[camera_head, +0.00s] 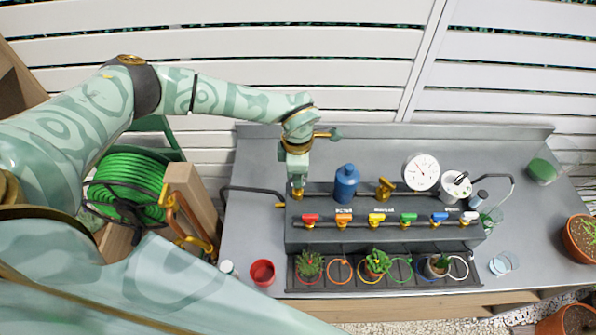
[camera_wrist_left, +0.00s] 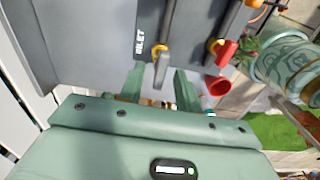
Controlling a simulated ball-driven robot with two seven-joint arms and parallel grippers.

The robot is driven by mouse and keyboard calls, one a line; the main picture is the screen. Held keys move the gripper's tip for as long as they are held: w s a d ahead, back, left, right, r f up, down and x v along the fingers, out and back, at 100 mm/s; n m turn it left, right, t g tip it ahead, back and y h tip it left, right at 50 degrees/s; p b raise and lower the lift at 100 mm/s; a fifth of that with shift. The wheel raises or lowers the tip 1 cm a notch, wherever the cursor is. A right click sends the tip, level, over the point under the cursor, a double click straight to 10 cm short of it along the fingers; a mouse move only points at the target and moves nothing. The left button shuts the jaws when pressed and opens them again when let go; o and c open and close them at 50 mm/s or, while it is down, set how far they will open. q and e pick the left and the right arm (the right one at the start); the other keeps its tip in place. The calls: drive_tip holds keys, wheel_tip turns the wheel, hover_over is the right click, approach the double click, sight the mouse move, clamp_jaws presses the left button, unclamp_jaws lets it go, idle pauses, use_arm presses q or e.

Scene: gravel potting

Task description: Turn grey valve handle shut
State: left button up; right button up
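The grey valve handle (camera_wrist_left: 160,69) shows in the left wrist view, next to the INLET label, with a yellow collar at its upper end. It points down the picture, toward my gripper. My left gripper (camera_wrist_left: 160,82) is open, one finger on each side of the handle, with gaps visible between. In the head view, my left gripper (camera_head: 297,187) points down at the left end of the grey manifold box (camera_head: 325,236). The grey handle is mostly hidden there behind the gripper. My right gripper does not show in the head view.
A row of coloured valves starts with a red one (camera_head: 310,219). A blue bottle (camera_head: 346,183), a brass fitting (camera_head: 385,188) and a round gauge (camera_head: 422,172) stand behind. Several plants sit in front. A red cup (camera_head: 262,272) is front left.

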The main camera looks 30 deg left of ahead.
use_arm(q)
wheel_tip(320, 180, up, 16)
idle(0.3)
drive_tip(key=shift+s+f, duration=0.1)
drive_tip(key=shift+f, duration=0.05)
